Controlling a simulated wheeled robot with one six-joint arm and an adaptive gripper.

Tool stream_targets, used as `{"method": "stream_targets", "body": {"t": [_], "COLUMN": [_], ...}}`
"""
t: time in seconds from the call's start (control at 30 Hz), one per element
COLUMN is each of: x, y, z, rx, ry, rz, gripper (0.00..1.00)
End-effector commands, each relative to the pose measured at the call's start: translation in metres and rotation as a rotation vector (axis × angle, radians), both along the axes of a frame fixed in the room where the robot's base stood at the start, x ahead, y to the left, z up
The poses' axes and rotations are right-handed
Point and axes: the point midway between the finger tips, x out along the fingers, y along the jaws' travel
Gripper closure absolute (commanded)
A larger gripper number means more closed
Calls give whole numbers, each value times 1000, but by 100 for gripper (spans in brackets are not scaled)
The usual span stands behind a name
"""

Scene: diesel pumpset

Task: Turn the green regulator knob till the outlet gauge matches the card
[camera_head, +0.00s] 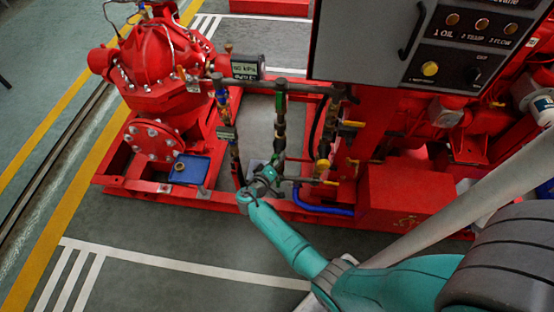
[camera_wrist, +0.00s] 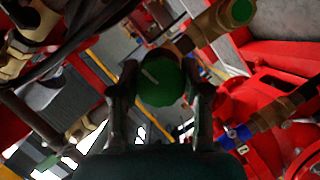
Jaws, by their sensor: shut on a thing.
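The green regulator knob (camera_wrist: 160,86) is in the middle of the wrist view, with a pale line on its face. My gripper (camera_wrist: 163,92) is shut on it, one finger on each side. In the head view my gripper (camera_head: 268,174) is low among the upright pipes, and its fingers hide the knob there. A small grey-framed plate (camera_head: 245,69) with dark text ending in "kPa" stands by the red pump; its number is too small to read surely. I cannot tell whether it is the card or a gauge. No outlet gauge dial is readable in either view.
A grey control panel (camera_head: 430,45) with knobs and a handle overhangs at upper right. Upright pipes with valves (camera_head: 281,120) stand close around my gripper. A blue tray (camera_head: 190,169) lies on the red skid. The floor (camera_head: 170,275) in front is clear.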

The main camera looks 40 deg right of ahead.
Motion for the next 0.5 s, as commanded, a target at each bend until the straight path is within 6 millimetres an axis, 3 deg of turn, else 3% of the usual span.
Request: {"method": "stream_targets", "body": {"t": [0.3,0.33,0.4,0.5], "x": [0,0,0,0], "y": [0,0,0,0], "z": [0,0,0,0], "rx": [0,0,0,1], "ry": [0,0,0,0], "rz": [1,1,1,1], "gripper": [88,46,29,28]}}
